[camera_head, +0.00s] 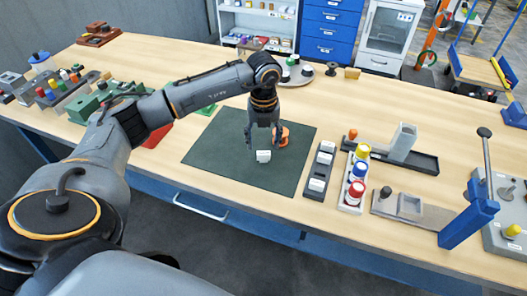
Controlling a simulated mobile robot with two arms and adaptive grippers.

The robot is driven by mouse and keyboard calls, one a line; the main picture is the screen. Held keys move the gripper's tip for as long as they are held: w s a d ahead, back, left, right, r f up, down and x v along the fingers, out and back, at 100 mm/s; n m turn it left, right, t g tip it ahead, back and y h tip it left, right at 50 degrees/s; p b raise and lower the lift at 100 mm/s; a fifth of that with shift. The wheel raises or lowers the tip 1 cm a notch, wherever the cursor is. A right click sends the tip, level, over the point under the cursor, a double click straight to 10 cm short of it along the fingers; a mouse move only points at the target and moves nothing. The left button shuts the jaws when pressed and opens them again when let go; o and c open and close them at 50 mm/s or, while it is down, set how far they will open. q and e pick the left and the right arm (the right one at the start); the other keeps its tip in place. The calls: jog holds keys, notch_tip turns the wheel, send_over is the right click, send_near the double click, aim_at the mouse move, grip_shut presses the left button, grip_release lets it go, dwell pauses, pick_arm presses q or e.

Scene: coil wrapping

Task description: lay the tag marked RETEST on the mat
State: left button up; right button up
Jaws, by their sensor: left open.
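My left gripper (263,138) points straight down over the dark green mat (225,154), with its jaws open. A small white block-like piece (263,156) is at the mat, just below and in front of the fingertips. It may be a tag; I cannot read any marking, nor tell whether a finger touches it. An orange piece (282,133) stands just right of the gripper, partly hidden by it. A dark rack (319,172) right of the mat holds white pieces that may be tags; no lettering is legible. My right gripper is not in view.
A white rack with yellow, red and blue-marked bottles (356,178) and a dark tray with a grey block (401,143) stand to the right. A blue lever press (468,215) is at the far right. A round tray (294,76) lies behind. The mat's left part is clear.

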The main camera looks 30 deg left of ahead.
aim_at(264, 153)
pick_arm(q)
notch_tip(264, 153, up, 8)
jog(key=b, duration=0.1)
jog(key=shift+f, duration=0.2)
dwell(0.4)
